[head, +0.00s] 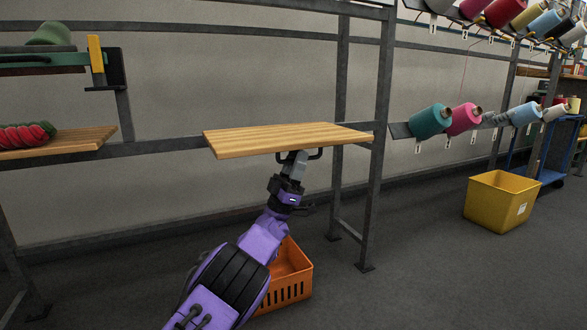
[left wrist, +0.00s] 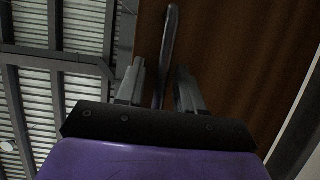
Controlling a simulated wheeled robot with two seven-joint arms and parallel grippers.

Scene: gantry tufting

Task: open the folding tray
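The folding tray (head: 285,136) is a light wooden board on the grey metal frame, and it lies about level. A dark bar handle (head: 316,154) shows under its front edge. My left gripper (head: 297,160) reaches up from below to this handle. In the left wrist view, the handle (left wrist: 169,45) runs between the two grey fingers of my left gripper (left wrist: 160,78). The fingers stand apart with gaps visible beside the bar, so they are around it and not clamped. The brown underside of the tray (left wrist: 235,55) fills the right half there. My right gripper is out of view.
An orange crate (head: 297,274) stands on the floor behind my left arm. A grey post (head: 379,130) rises at the tray's right end. A second wooden board (head: 70,142) with red yarn is at left. A yellow bin (head: 490,203) stands right; the floor between is clear.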

